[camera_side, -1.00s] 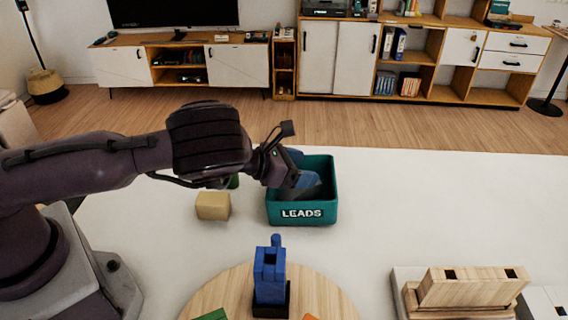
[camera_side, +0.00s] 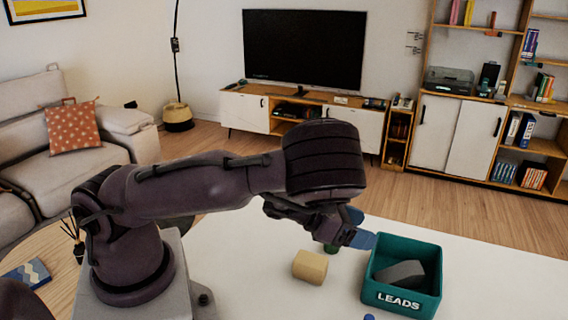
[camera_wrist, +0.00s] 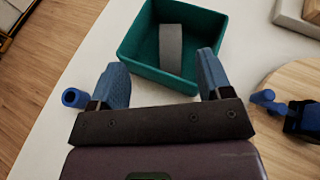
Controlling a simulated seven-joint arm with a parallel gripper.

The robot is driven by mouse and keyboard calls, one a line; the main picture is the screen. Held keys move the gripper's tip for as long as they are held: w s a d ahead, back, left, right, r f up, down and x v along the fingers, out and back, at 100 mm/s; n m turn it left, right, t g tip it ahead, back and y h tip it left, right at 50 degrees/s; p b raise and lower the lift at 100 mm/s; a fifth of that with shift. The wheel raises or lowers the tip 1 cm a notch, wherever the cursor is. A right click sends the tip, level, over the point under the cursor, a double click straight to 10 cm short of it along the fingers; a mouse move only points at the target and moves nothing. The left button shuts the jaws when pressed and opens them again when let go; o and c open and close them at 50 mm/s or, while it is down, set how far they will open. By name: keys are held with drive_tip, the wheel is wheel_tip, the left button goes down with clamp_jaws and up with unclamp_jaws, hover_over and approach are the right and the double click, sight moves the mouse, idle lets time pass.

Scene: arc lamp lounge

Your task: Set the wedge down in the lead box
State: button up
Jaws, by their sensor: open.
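The wedge is a grey piece lying inside the lead box, seen in the side view (camera_side: 400,274) and in the wrist view (camera_wrist: 171,48). The lead box is a teal open box marked "LEADS" (camera_side: 398,299); its wall also shows in the wrist view (camera_wrist: 134,42). My gripper (camera_side: 361,230) has blue fingers and is at the box's back left in the side view, clear of the wedge. In the wrist view the fingers (camera_wrist: 162,64) are wide apart with nothing between them.
A blue hollow cylinder (camera_wrist: 75,97) stands near the left finger in the wrist view. A round wooden board (camera_wrist: 300,82) with blue parts is at right.

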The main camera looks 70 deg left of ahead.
drive_tip(key=s+a+r+n+g+y, duration=0.1)
drive_tip(key=a+r+n+g+y, duration=0.3)
drive_tip(key=n, duration=0.8)
drive_tip(key=s+r+n+t+y, duration=0.15)
drive_tip(key=r+n, duration=0.45)
drive_tip(key=n, duration=0.7)
drive_tip(key=s+d+r+n+g, duration=0.2)
drive_tip(key=s+r+n, duration=0.4)
drive_tip(key=s, duration=0.3)
drive_tip(key=s+d+r+n+g+h, duration=0.1)
drive_tip(key=s+d+r+n+g, duration=0.1)
drive_tip(key=s+r+n, duration=0.4)
drive_tip(key=s+n, duration=0.1)
drive_tip(key=s, duration=0.2)
drive_tip(key=shift+s+n, duration=0.3)
